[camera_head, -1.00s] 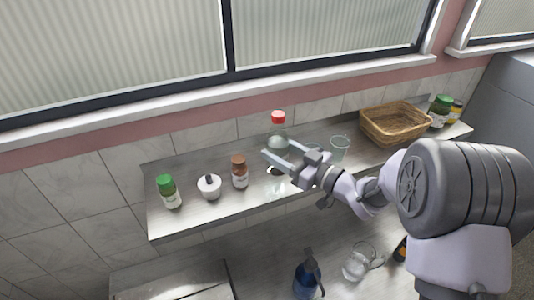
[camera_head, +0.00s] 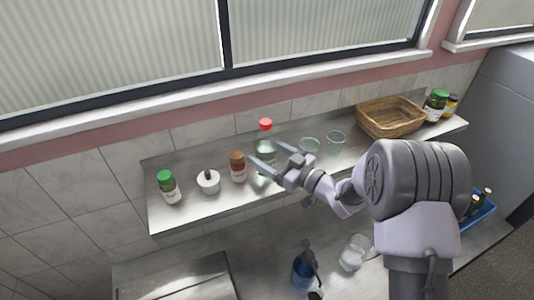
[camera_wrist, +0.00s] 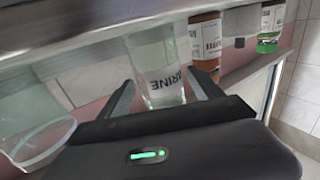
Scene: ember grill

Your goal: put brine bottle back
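The brine bottle (camera_head: 265,146) is clear with a red cap and stands upright on the upper shelf (camera_head: 215,205), right of a brown-capped jar. In the wrist view the bottle (camera_wrist: 160,65) shows its BRINE label, and its cap end is hidden behind my gripper body. My gripper (camera_head: 264,152) is at the bottle from the front right. In the wrist view the gripper (camera_wrist: 163,85) has one finger on each side of the bottle, with small gaps, so it looks open around it.
Left of the bottle are the brown-capped jar (camera_head: 237,167), a white pot (camera_head: 208,182) and a green-capped jar (camera_head: 168,187). Right are two glasses (camera_head: 309,147) (camera_head: 336,141), a wicker basket (camera_head: 390,119) and more jars (camera_head: 436,104). A blue bottle (camera_head: 304,272) and glass mug (camera_head: 353,253) stand below.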

